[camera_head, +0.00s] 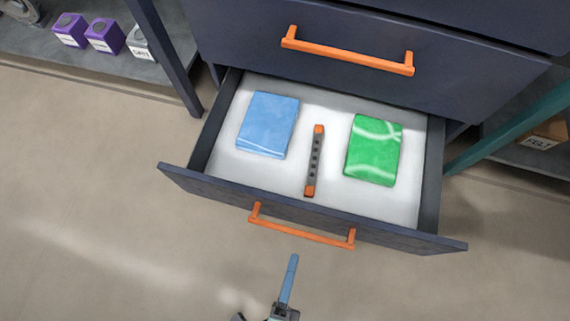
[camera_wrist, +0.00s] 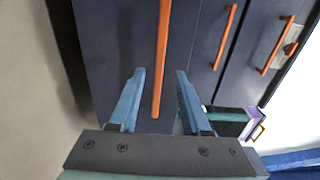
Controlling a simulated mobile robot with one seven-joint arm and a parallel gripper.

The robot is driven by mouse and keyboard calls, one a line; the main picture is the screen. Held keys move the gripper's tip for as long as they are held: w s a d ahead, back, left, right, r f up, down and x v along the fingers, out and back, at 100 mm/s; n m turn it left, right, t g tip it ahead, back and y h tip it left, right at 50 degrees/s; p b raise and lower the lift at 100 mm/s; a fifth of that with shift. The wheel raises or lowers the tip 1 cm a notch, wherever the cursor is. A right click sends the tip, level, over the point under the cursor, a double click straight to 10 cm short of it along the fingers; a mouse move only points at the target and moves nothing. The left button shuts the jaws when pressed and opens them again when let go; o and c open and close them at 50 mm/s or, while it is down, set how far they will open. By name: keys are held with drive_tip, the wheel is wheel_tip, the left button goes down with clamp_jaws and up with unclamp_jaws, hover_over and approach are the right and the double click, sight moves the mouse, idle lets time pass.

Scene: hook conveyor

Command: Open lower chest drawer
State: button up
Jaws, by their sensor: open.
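The lower chest drawer (camera_head: 313,212) is pulled out, with its white inside showing in the head view. Its orange handle (camera_head: 302,229) is on the front panel. In the wrist view that handle (camera_wrist: 163,50) runs up the picture, between my finger lines. My gripper (camera_head: 289,278) is at the bottom of the head view, just in front of the handle and apart from it there. In the wrist view my gripper (camera_wrist: 159,74) has its two blue fingers spread, with nothing clamped. Whether the fingers straddle the handle in depth is hard to tell.
Inside the drawer lie a blue folded cloth (camera_head: 268,125), a green folded cloth (camera_head: 374,151) and a grey bar with orange ends (camera_head: 314,163). A shut drawer with an orange handle (camera_head: 347,51) is above. Shelves with purple boxes (camera_head: 104,37) stand left. Floor in front is clear.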

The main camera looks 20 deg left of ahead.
drive_tip(key=s, duration=0.5)
drive_tip(key=shift+s, duration=0.2)
idle(0.3)
